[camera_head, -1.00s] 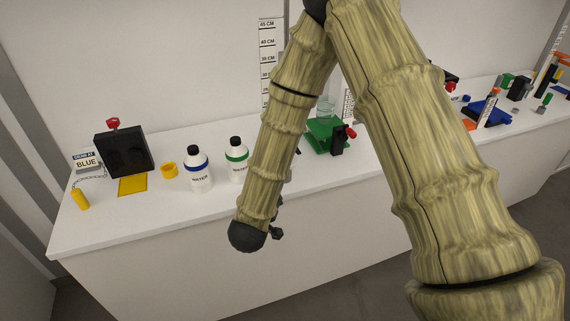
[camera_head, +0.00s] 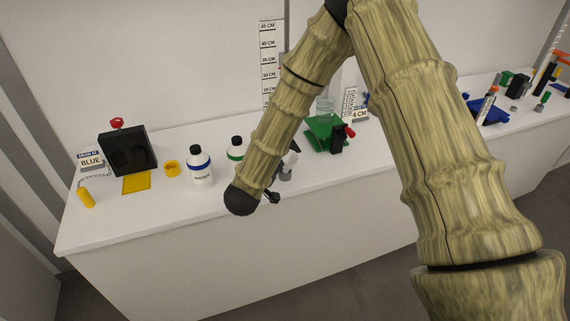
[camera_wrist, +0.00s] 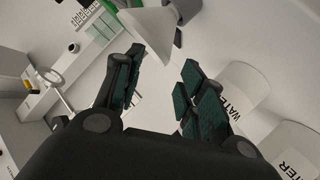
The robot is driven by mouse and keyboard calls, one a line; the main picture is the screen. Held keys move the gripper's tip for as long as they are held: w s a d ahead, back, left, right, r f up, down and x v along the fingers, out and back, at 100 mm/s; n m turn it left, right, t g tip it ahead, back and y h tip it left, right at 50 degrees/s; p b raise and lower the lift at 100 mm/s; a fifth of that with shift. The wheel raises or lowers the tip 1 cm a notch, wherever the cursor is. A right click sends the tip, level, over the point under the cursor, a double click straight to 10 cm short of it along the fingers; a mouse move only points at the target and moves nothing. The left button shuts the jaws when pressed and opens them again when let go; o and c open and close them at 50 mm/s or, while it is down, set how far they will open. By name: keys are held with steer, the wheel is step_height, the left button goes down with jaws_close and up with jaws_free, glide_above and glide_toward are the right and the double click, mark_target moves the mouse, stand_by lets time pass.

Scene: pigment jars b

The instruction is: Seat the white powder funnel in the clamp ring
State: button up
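The white powder funnel (camera_wrist: 155,32) shows as a pale cone at the top of the wrist view, just beyond my fingertips, beside a grey piece. In the head view a white shape that looks like the funnel (camera_head: 291,158) sits over a grey base, partly hidden by my arm. My gripper (camera_wrist: 162,65) is open, with nothing between its teal-padded fingers; in the head view its dark fingers (camera_head: 271,197) are near the bench's front edge. A pale ring on a thin rod (camera_wrist: 48,78), probably the clamp ring, is at left in the wrist view. It is not clear in the head view.
Two water bottles (camera_wrist: 240,92) stand close on the right of my gripper in the wrist view. A green stand (camera_head: 322,132) with a glass vessel is behind my forearm. A yellow cup (camera_head: 171,168) and black box (camera_head: 127,152) are at left. The front bench strip (camera_head: 150,225) is clear.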

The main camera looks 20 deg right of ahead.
steer(key=shift+p+x, duration=0.85)
steer(key=shift+x, duration=1.25)
steer(key=shift+a, duration=0.1)
jaws_close()
